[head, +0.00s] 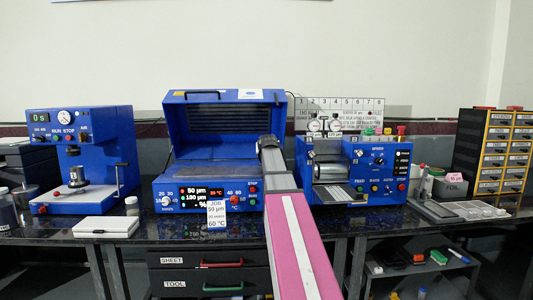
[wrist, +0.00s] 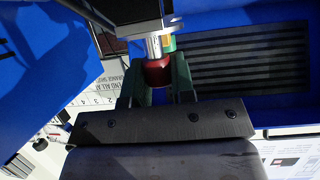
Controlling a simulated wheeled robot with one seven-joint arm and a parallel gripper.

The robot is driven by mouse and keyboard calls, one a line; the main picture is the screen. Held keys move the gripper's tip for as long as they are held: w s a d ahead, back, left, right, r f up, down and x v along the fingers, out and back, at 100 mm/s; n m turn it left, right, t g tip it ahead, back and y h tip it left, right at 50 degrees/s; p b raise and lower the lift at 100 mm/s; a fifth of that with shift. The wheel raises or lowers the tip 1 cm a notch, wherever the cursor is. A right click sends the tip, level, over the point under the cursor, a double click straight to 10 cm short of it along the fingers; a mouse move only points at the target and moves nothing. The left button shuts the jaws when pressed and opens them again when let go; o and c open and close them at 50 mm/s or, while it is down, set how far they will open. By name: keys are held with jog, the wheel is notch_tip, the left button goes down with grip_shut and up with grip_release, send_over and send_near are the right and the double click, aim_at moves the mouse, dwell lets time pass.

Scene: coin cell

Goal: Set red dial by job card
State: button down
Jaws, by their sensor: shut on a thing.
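The red dial (head: 235,201) shows on the front panel of the blue open-lidded machine (head: 180,191), with "40" and "60" above it. Its pointer is too small to read. The job card (head: 216,215) hangs below the display (head: 203,195); I read "JOB", "50 µm" and "60 °C". The display shows 50 µm, 100 µm and a small red °C value. My gripper (wrist: 154,80) has green fingers around a dark red round piece with a silver shank (wrist: 154,46); I cannot tell what it is.
The raised lid (head: 223,97) stands behind the panel; its slatted inside (wrist: 250,60) is beside my fingers in the wrist view. A white dial (head: 167,201) is at the panel's left. Another blue machine (head: 375,160) stands close on the right, a blue press (head: 80,150) on the left.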

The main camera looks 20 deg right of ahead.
jog(key=c, duration=1)
grip_release()
jog(key=shift+o, duration=0.2)
jog(key=shift+s, duration=0.1)
jog(key=v, duration=1)
jog(key=shift+s+r, duration=0.15)
jog(key=shift+s, duration=0.15)
jog(key=shift+a, duration=0.15)
